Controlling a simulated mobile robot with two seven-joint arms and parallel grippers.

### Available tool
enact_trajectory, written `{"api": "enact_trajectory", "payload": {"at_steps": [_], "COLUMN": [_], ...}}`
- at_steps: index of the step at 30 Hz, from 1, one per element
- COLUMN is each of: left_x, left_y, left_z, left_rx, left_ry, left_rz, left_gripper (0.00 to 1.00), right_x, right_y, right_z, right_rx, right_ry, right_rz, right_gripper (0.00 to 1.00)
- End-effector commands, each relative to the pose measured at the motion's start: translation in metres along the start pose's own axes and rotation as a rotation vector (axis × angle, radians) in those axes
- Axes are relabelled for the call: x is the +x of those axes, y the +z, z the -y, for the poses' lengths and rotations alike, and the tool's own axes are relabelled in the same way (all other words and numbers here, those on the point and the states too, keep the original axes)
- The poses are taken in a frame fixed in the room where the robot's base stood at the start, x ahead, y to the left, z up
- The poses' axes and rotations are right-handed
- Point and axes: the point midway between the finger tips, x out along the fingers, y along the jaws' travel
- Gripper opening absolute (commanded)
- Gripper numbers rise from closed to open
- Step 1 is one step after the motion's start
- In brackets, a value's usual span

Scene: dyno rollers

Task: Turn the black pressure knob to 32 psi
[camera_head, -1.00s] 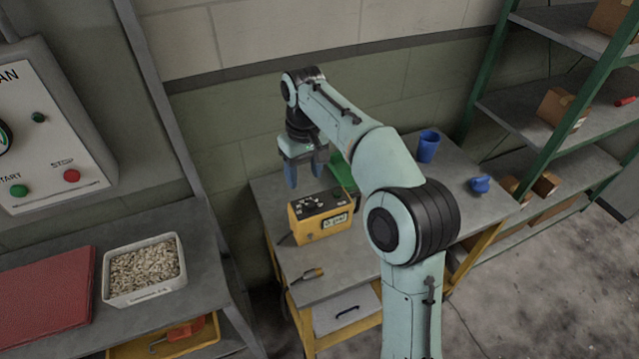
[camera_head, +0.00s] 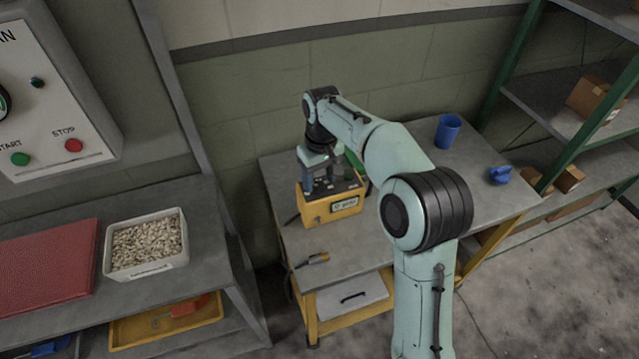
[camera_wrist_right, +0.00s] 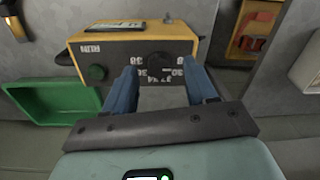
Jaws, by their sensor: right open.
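The yellow pressure box (camera_head: 334,207) stands on the grey workbench, with a dark top panel and a small display on its front. In the right wrist view the box (camera_wrist_right: 95,46) shows a black knob (camera_wrist_right: 158,62) with white numbers around it. The exact setting cannot be read. My right gripper (camera_head: 322,188) points down at the top of the box. Its blue fingers (camera_wrist_right: 163,88) are open, one on each side of the knob in the wrist view, with nothing between them; contact cannot be told. My left gripper is not in view.
A green bin (camera_wrist_right: 50,112) lies beside the box. A blue cup (camera_head: 447,131) and a small blue object (camera_head: 500,175) stand on the workbench (camera_head: 420,215). A shelf rises at the right.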

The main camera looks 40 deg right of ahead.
Motion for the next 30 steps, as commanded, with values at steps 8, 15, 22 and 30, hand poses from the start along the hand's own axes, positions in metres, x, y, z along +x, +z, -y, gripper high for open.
{"api": "enact_trajectory", "payload": {"at_steps": [8, 15, 22, 30], "left_x": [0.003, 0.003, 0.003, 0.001], "left_y": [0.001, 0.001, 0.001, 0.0], "left_z": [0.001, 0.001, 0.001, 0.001], "left_rx": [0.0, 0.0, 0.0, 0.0], "left_ry": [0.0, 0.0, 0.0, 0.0], "left_rz": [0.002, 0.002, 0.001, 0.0], "left_gripper": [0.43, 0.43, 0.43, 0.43], "right_x": [0.017, 0.017, 0.017, 0.016], "right_y": [0.0, 0.0, 0.0, 0.0], "right_z": [0.0, 0.0, 0.0, 0.0], "right_rx": [0.001, 0.001, 0.0, 0.036], "right_ry": [0.0, 0.0, 0.0, -0.001], "right_rz": [-0.001, -0.002, -0.001, -0.002], "right_gripper": [0.57, 0.5, 0.0, 0.0]}}
